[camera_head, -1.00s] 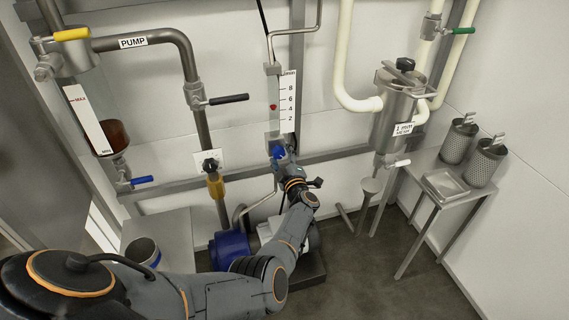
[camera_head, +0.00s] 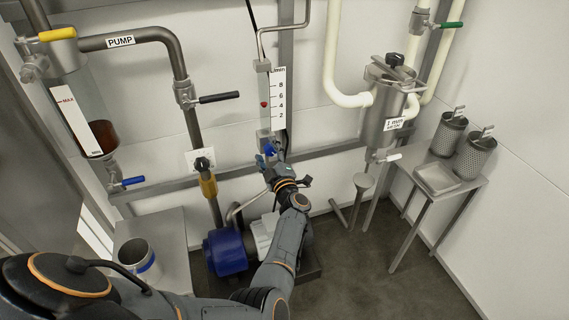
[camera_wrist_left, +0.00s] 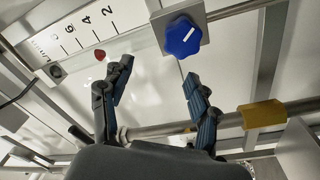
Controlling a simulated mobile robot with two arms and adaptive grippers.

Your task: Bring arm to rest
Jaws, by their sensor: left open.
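My left gripper (camera_head: 268,160) is at the end of my left arm, in front of the flow meter's lower end. In the left wrist view the left gripper (camera_wrist_left: 158,88) is open, its two fingers apart with nothing between them. The blue knob (camera_wrist_left: 183,37) of the flow meter lies beyond the fingertips and apart from them. In the head view the blue knob (camera_head: 270,150) is partly hidden by the gripper. The flow meter scale (camera_head: 278,98) stands above it, with a red float (camera_head: 264,104) near the 4 mark. My right gripper is not in view.
Pipes with a black-handled valve (camera_head: 218,98) and a yellow-handled valve (camera_head: 58,35) are at left. A filter housing (camera_head: 386,110) and a metal table (camera_head: 462,188) with strainers are at right. Floor at front right is clear.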

